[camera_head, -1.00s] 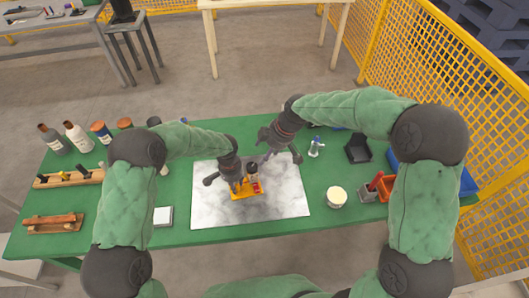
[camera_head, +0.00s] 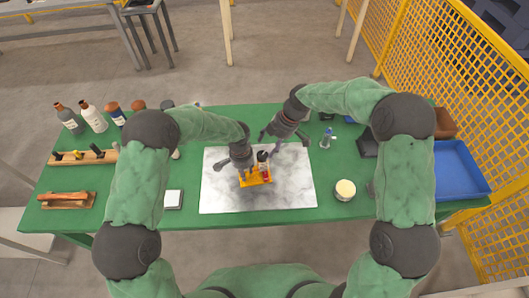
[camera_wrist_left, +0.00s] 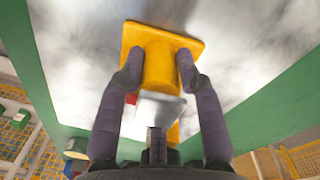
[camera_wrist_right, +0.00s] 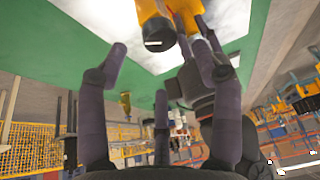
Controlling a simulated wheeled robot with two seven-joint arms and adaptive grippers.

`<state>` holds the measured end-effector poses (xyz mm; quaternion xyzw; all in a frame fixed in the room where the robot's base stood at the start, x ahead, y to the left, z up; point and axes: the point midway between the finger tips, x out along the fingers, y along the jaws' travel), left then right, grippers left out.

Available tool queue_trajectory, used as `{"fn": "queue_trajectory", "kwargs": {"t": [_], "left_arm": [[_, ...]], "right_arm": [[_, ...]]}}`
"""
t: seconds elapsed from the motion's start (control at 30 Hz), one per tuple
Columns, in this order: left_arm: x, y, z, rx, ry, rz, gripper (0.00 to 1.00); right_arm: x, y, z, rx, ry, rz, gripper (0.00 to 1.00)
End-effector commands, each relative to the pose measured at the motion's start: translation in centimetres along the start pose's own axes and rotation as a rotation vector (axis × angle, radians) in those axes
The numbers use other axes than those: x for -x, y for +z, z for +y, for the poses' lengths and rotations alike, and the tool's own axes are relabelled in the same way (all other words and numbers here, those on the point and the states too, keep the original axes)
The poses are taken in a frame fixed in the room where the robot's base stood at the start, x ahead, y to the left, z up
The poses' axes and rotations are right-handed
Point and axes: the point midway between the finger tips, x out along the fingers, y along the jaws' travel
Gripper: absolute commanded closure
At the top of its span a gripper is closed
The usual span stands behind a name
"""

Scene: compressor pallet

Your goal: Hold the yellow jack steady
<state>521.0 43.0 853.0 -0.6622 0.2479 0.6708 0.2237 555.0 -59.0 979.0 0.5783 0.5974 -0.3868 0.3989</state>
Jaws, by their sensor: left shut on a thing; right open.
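The yellow jack (camera_head: 256,179) stands on the white marbled mat (camera_head: 290,198) in the middle of the green table. Its base and column show in the left wrist view (camera_wrist_left: 160,62). My left gripper (camera_head: 245,173) is shut on the yellow jack, with a finger on each side of its column in the left wrist view (camera_wrist_left: 160,80). My right gripper (camera_head: 268,143) is open and empty, just behind and right of the jack. In the right wrist view its fingers (camera_wrist_right: 160,62) are spread, and the jack (camera_wrist_right: 155,22) shows beyond them at the top.
Several bottles (camera_head: 93,117) stand at the table's left rear. A wooden tool rack (camera_head: 90,157), a wooden block (camera_head: 68,200) and a white square (camera_head: 173,199) lie at left. A round cream-topped tin (camera_head: 345,190) and a blue tray (camera_head: 461,168) are at right. The mat's right half is clear.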

Motion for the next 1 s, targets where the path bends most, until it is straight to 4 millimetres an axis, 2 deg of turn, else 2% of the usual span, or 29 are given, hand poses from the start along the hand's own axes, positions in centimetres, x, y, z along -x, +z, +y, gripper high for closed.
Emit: {"fn": "queue_trajectory", "kwargs": {"t": [0.1, 0.33, 0.5, 0.77, 0.87, 0.97, 1.0], "left_arm": [[0.1, -0.1, 0.0, 0.001, -0.001, 0.002, 1.00], [0.1, -0.1, -0.1, 0.001, -0.001, 0.002, 1.00], [0.1, -0.1, -0.1, 0.001, -0.001, 0.002, 1.00], [0.1, -0.1, -0.1, 0.001, -0.001, 0.002, 1.00], [0.1, -0.1, -0.1, 0.001, -0.001, 0.002, 1.00], [0.1, -0.1, 0.0, 0.001, -0.001, 0.002, 1.00], [0.1, -0.1, 0.0, 0.001, -0.001, 0.002, 1.00]], "right_arm": [[-2.3, 0.0, -0.1, 0.000, -0.004, 0.000, 0.34], [-5.2, 0.0, 0.0, -0.001, -0.001, 0.000, 0.34], [-6.0, 0.0, 0.0, -0.001, 0.001, 0.000, 0.34], [-6.2, 0.0, 0.0, -0.001, 0.001, 0.000, 0.34], [-6.2, 0.0, 0.0, -0.001, 0.001, 0.000, 0.57], [-6.2, 0.0, 0.0, -0.001, 0.001, 0.000, 0.85], [-6.2, 0.0, 0.0, -0.001, 0.000, 0.000, 0.88]]}}
